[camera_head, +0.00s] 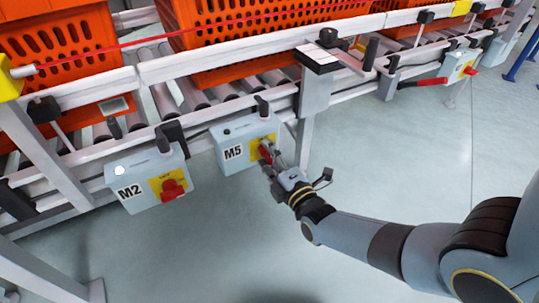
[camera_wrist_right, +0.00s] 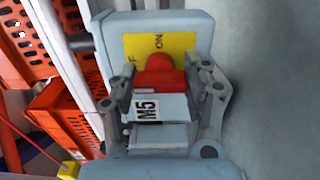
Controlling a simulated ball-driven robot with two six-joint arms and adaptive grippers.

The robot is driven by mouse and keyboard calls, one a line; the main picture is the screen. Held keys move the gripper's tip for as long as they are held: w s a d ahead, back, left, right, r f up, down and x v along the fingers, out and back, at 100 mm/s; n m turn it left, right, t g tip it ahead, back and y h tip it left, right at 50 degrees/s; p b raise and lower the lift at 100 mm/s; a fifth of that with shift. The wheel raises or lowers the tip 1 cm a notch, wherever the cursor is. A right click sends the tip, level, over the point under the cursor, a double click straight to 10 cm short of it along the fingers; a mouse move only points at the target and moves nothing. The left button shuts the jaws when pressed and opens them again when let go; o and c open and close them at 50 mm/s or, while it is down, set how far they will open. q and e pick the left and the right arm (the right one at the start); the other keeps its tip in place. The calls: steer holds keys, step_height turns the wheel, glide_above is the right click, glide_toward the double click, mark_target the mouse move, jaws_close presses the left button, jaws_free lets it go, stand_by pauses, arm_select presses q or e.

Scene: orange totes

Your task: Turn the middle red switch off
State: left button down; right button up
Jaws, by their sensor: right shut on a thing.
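The switch box marked M5 (camera_head: 238,151) hangs from the conveyor frame in the middle of the head view. Its red switch (camera_head: 265,152) sits on a yellow plate and is partly covered by my gripper. My right gripper (camera_head: 272,160) is at this switch, its fingers shut on it. The left gripper is not in view.
A box marked M2 (camera_head: 140,182) with its own red switch (camera_head: 172,189) hangs at left. Another box (camera_head: 459,67) with a red handle is at far right. Orange totes (camera_head: 215,30) stand on the roller conveyor (camera_head: 120,160) behind. The floor in front is clear.

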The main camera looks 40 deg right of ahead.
steer(key=o, duration=1.2)
steer(key=s, duration=0.4)
steer(key=s+a, duration=0.1)
steer(key=s, duration=0.7)
steer(key=shift+a, duration=0.3)
